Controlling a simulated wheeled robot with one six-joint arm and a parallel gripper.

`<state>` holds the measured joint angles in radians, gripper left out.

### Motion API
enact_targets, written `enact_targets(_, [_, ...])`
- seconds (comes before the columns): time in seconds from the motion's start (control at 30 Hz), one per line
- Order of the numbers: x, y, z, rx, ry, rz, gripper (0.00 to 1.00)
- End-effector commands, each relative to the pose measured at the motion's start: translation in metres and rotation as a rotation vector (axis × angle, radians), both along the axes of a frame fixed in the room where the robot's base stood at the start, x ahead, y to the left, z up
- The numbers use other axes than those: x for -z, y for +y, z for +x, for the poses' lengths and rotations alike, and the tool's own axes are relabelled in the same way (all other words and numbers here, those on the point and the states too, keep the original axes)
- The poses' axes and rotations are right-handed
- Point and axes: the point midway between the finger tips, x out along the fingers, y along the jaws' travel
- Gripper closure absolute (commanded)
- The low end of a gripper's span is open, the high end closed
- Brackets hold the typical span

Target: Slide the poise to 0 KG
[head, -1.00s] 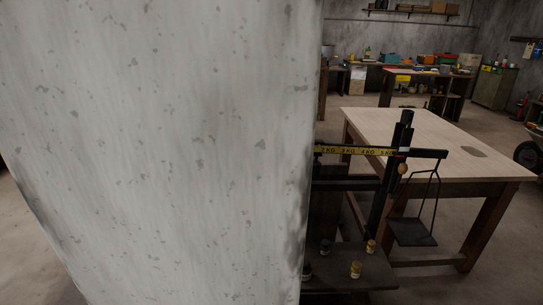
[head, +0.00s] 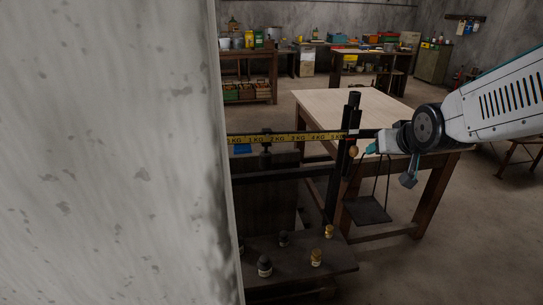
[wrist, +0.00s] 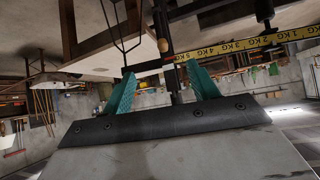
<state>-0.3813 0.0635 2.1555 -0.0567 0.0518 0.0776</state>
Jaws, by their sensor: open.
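A small dark block, which looks like the poise (head: 266,140), sits on the beam between about 1 KG and 2 KG. It seems to show in the wrist view (wrist: 265,11) near the strip, but I cannot be sure. My gripper (head: 388,163) is open and empty, right of the 5 KG end. In the wrist view its teal fingers (wrist: 162,80) are apart, below the strip.
The dark upright post (head: 342,165) and a hanging pan (head: 367,210) stand at the beam's right. Small weights (head: 316,257) sit on the scale's base. A wooden table (head: 330,105) stands behind.

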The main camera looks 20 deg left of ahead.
Motion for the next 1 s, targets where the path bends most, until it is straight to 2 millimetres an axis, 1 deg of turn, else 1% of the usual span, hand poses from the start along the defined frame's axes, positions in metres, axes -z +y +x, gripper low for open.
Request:
enact_targets(0.03, [0.014,0.03,0.018,-0.038,-0.041,0.018,0.41])
enact_targets(0.07, [0.02,0.046,0.028,-0.052,-0.074,0.031,0.41])
enact_targets(0.1, [0.028,0.068,0.04,-0.073,-0.118,0.054,0.41])
enact_targets(0.17, [0.041,0.103,0.055,-0.11,-0.18,0.09,0.41])
enact_targets(0.2, [0.05,0.126,0.062,-0.134,-0.222,0.116,0.41])
enact_targets(0.27, [0.066,0.16,0.07,-0.171,-0.282,0.156,0.41])
enact_targets(0.3, [0.076,0.182,0.073,-0.195,-0.323,0.183,0.41])
enact_targets(0.37, [0.093,0.213,0.074,-0.228,-0.377,0.224,0.41])
enact_targets(0.4, [0.103,0.231,0.073,-0.248,-0.41,0.251,0.41])
enact_targets(0.5, [0.125,0.268,0.067,-0.29,-0.482,0.312,0.41])
enact_targets(0.6, [0.142,0.293,0.059,-0.319,-0.532,0.358,0.41])
enact_targets(0.7, [0.151,0.307,0.053,-0.336,-0.564,0.389,0.41])
enact_targets(0.77, [0.154,0.311,0.052,-0.34,-0.573,0.398,0.41])
enact_targets(0.87, [0.155,0.319,0.057,-0.344,-0.581,0.404,0.41])
enact_targets(1.0, [0.154,0.333,0.072,-0.343,-0.581,0.404,0.41])
